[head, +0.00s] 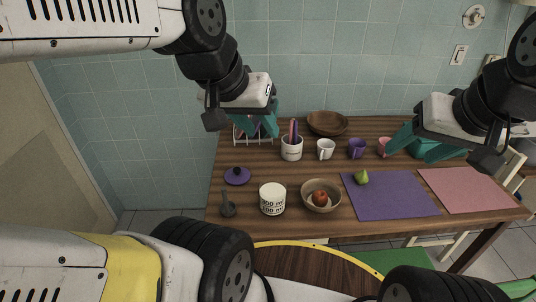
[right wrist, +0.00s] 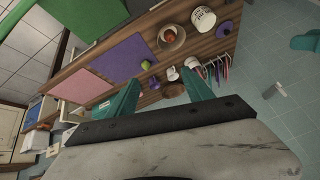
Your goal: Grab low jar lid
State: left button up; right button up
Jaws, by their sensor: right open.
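A round purple lid (head: 237,176) with a dark knob lies flat on the left part of the wooden table. It also shows near the top of the right wrist view (right wrist: 225,28). A white jar (head: 272,198) with dark lettering stands to its right. My left gripper (head: 262,124) hangs above the table's back left, higher than the lid and apart from it; whether its teal fingers are parted is unclear. My right gripper (head: 420,145) is open and empty over the table's right side, far from the lid; its spread fingers show in the right wrist view (right wrist: 160,92).
A grey utensil-like object (head: 228,209) stands in front of the lid. A bowl (head: 333,194) holds a red apple. A utensil cup (head: 292,152), mugs and a brown bowl (head: 327,122) line the back.

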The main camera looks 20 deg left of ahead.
aim_at(236, 175)
jog(key=i+j+u, duration=0.1)
jog(key=j+u, duration=0.25)
jog(key=u, duration=0.15)
jog(key=i+j+u, duration=0.15)
jog(key=j+u, duration=0.15)
jog(key=u, duration=0.2)
